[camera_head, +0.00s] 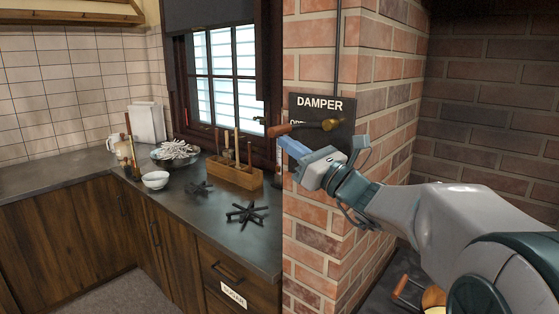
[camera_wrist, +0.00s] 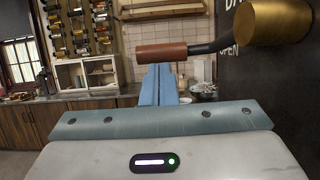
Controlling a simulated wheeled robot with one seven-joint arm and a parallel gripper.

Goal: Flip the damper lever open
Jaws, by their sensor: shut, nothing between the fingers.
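The damper lever shows in the head view with a reddish-brown wooden handle (camera_head: 280,130) pointing left from a brass hub (camera_head: 330,124). It is mounted on a dark plate (camera_head: 322,104) marked DAMPER, and a partly hidden OPEN label is near the lever. In the wrist view the handle (camera_wrist: 167,52) lies level across the top middle, joined by a dark rod to the brass hub (camera_wrist: 272,22). My gripper (camera_head: 282,140) has blue fingers, shut and empty, just below the handle. In the wrist view the fingertips (camera_wrist: 158,69) appear just under the handle; I cannot tell whether they touch it.
The plate is on a brick pillar (camera_head: 312,210). To the left is a dark counter (camera_head: 185,222) with a wooden tool block (camera_head: 234,174), black star-shaped pieces (camera_head: 246,214) and a white bowl (camera_head: 155,180). A window (camera_head: 222,65) is behind. Air left of the handle looks clear.

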